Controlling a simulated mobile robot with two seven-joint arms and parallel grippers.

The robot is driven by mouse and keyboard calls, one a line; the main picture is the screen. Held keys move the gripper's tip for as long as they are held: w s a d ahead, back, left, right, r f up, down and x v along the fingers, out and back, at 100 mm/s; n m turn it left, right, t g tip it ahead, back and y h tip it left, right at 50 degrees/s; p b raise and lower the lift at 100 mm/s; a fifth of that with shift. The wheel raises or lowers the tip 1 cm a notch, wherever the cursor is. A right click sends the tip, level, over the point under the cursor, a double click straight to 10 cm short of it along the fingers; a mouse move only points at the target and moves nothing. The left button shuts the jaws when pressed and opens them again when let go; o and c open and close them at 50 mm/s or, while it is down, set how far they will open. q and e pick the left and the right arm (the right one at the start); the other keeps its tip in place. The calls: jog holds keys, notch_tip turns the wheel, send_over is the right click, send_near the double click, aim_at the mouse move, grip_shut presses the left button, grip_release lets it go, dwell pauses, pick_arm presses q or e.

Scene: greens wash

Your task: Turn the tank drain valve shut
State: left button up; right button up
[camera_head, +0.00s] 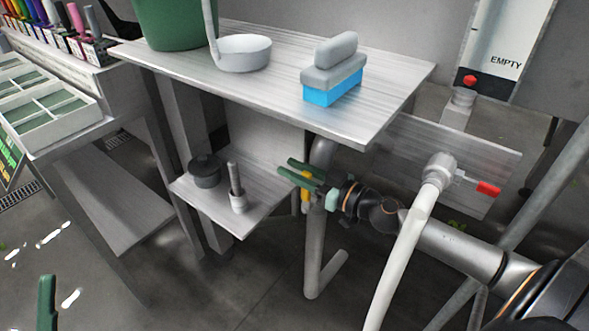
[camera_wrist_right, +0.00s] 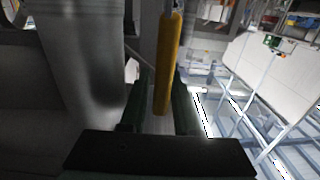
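The yellow lever of the drain valve (camera_head: 305,197) shows under the worktop, hanging roughly upright beside a grey drain pipe (camera_head: 315,245). The valve body is hidden behind my gripper. My right gripper (camera_head: 288,170) reaches in from the right, with its green fingers at the lever. In the right wrist view the yellow lever (camera_wrist_right: 167,65) stands between the two fingers (camera_wrist_right: 158,100), with narrow gaps at its sides. The fingers are apart, and I see no clear grip. One green finger of my left gripper (camera_head: 47,300) shows at the lower left, far from the valve.
The metal worktop (camera_head: 270,80) above holds a green bucket (camera_head: 173,20), a ladle (camera_head: 243,52) and a blue brush (camera_head: 333,82). A low shelf (camera_head: 215,205) holds a dark pot (camera_head: 205,170). A pale hose (camera_head: 405,245) and a red-handled valve (camera_head: 488,188) are at right.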

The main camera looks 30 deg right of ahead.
grip_shut()
dwell(1.3)
